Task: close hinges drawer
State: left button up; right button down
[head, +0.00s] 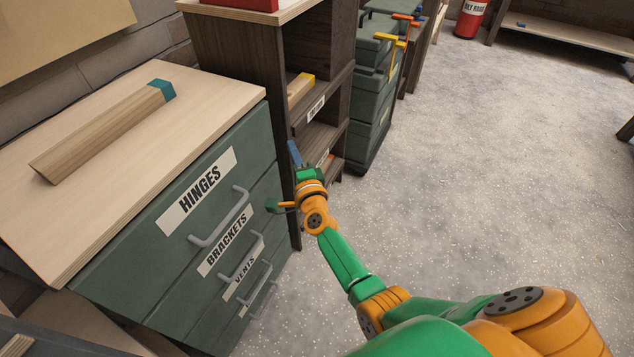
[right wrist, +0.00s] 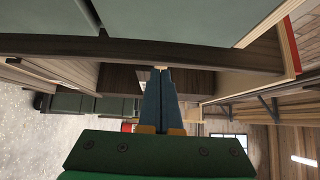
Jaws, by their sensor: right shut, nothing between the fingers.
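The hinges drawer (head: 175,225) is the top drawer of a green cabinet, with a white HINGES label and a grey bar handle (head: 221,218). Its front looks close to flush under the wooden top; I cannot tell whether a small gap is left. My right gripper (head: 293,147) is to the right of the cabinet, in front of the dark shelf unit and apart from the handle. In the right wrist view its blue fingers (right wrist: 161,95) are together and empty. My left gripper is out of view.
Below are the BRACKETS (head: 225,245) and VENTS (head: 245,275) drawers with similar handles. A wooden block with a teal end (head: 105,130) lies on the cabinet top. A dark shelf unit (head: 235,55) stands just beyond. The speckled floor (head: 470,150) to the right is clear.

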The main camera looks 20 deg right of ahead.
jog(key=s+a+p, duration=0.1)
jog(key=s+p, duration=0.1)
jog(key=s, duration=0.8)
jog(key=s+a+f+n+g+y, duration=0.25)
jog(key=s+f+n, duration=0.2)
jog(key=f, duration=0.45)
jog(key=s+a+f+n+g+y, duration=0.1)
jog(key=s+a+f+n+g, duration=0.15)
jog(key=f+n, duration=0.45)
jog(key=s+d+f+n+g, duration=0.1)
jog(key=s+f+n+g, duration=0.35)
jog(key=s+f, duration=0.75)
jog(key=s+d+f+n+g, duration=0.2)
jog(key=s+f+g, duration=0.15)
jog(key=s, duration=0.45)
jog(key=s+d+f+n+g, duration=0.3)
jog(key=s+f, duration=0.1)
jog(key=s, duration=0.3)
jog(key=s+r+h+p, duration=0.1)
jog(key=s+r+p, duration=0.2)
jog(key=r+p, duration=0.9)
jog(key=shift+s+d+r+n+g+p, duration=0.15)
jog(key=shift+s+d+n+g+p, duration=0.2)
jog(key=shift+d+n+g+p, duration=0.05)
